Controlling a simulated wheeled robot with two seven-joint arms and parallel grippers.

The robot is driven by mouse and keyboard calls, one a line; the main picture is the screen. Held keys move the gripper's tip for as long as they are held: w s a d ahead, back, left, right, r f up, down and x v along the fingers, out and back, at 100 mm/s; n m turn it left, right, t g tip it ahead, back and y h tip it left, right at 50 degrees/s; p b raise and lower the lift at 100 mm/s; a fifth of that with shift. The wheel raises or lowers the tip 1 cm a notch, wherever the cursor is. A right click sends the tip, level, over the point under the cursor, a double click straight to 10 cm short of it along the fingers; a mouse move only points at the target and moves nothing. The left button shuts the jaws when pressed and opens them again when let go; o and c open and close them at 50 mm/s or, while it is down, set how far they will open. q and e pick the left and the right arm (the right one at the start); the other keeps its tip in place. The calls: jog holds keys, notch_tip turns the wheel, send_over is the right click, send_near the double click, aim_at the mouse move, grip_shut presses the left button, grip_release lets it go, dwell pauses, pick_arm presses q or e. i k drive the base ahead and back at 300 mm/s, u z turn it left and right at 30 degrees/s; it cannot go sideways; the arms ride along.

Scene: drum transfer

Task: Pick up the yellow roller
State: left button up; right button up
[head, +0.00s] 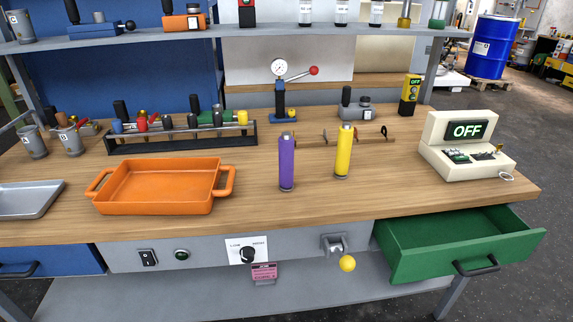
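The yellow roller (344,151) stands upright on the wooden workbench (270,215), right of the middle. It is a tall cylinder with a pale metal top and a dark band at its base. A similar purple roller (286,164) stands upright to its left, a short gap apart. Neither of my grippers shows in the head view.
An orange tray (152,206) and a grey metal tray (30,212) lie to the left. A tool rack (180,146) stands behind. A cream box reading OFF (465,171) stands right. A green drawer (410,266) is open at the front right. A shelf (250,31) spans above.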

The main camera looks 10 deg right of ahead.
aim_at(346, 131)
jog(key=k, duration=1.15)
jog(key=z, duration=0.75)
jog(key=i, duration=0.95)
jog(key=u, duration=0.7)
jog(key=i, duration=0.6)
jog(key=u, duration=0.5)
